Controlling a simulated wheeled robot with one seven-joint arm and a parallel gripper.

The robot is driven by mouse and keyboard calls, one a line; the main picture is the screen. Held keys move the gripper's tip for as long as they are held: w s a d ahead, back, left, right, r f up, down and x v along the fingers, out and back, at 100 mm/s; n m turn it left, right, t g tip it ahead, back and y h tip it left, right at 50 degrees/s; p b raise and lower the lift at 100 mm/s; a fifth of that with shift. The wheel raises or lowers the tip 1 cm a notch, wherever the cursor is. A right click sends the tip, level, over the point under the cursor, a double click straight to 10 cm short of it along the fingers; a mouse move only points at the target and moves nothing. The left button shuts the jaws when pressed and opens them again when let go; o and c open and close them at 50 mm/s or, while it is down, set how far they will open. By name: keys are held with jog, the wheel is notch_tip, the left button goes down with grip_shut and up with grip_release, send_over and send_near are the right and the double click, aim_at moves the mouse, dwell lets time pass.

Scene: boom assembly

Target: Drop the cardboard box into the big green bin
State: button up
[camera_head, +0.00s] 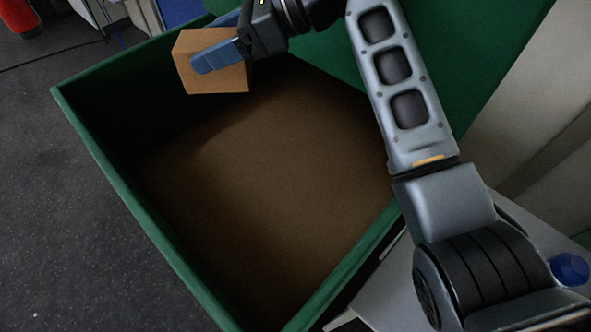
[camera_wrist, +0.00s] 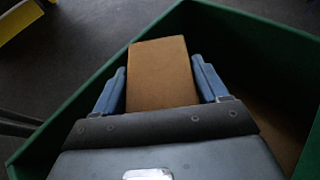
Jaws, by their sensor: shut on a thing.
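The cardboard box (camera_head: 222,79) is a small brown box held between the blue fingers of my gripper (camera_head: 216,58). In the wrist view the box (camera_wrist: 161,75) sits between both fingers of my gripper (camera_wrist: 160,82). The big green bin (camera_head: 140,196) is open at the top, with a brown floor inside. In the head view the box and gripper appear over the bin's far left part, above its floor. The wrist view shows the bin's green walls (camera_wrist: 262,42) around the box. The box's exact height relative to the rim cannot be told.
My arm reaches across the right side of the head view. A blue round object (camera_head: 569,268) is at the lower right on a pale surface. Dark speckled floor (camera_head: 60,200) lies left of the bin. A red object (camera_head: 18,15) stands at the top left.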

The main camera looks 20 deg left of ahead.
notch_tip(320, 180, down, 4)
jog(key=shift+r+b, duration=0.2)
jog(key=shift+b, duration=0.8)
jog(key=shift+f+b, duration=0.55)
jog(key=shift+b, duration=0.45)
jog(key=o, duration=1.1)
jog(key=shift+c, duration=0.2)
jog(key=shift+r, duration=0.15)
